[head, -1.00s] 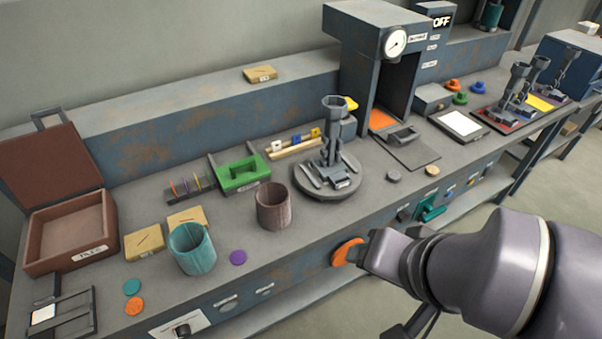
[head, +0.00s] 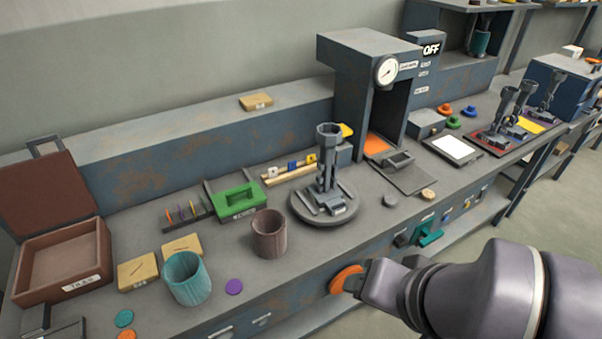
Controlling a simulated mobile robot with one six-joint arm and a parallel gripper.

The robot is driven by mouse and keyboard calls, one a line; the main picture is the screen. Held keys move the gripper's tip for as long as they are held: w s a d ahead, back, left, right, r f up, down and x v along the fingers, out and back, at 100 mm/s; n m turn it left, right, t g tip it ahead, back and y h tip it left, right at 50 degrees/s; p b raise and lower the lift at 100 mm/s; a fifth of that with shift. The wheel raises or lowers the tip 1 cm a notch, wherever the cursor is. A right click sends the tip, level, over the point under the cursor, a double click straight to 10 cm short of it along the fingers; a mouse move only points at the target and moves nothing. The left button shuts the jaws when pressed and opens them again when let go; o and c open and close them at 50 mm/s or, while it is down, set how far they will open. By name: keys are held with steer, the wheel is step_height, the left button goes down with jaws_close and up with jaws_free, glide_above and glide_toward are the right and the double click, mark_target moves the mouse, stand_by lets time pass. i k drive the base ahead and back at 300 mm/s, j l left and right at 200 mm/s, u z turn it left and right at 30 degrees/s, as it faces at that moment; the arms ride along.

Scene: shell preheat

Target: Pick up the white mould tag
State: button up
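The white mould tag (head: 272,173) appears to be the small white piece at the left end of a pale wooden rack (head: 290,175). A blue tag (head: 292,166) and a yellow tag (head: 311,159) stand beside it in the rack. The rack sits on the bench behind the round grey stand. My gripper (head: 372,281) is at the lower right, in front of the bench edge and well apart from the rack. Its fingers are hidden or too unclear to judge. An orange disc (head: 346,279) shows at its tip; I cannot tell whether it is held.
A round grey stand (head: 298,207) with a tall mould stands between my gripper and the rack. A brown cup (head: 269,235), a teal cup (head: 187,280) and a green carrier (head: 235,203) stand to the left. A press with a gauge (head: 340,85) rises right of the rack.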

mark_target(272, 172)
steer(key=i+l+u, duration=0.15)
steer(key=i+u, duration=0.2)
steer(key=i+l+u, duration=0.45)
steer(key=u, duration=0.2)
steer(key=i+l, duration=0.05)
steer(key=i, duration=0.05)
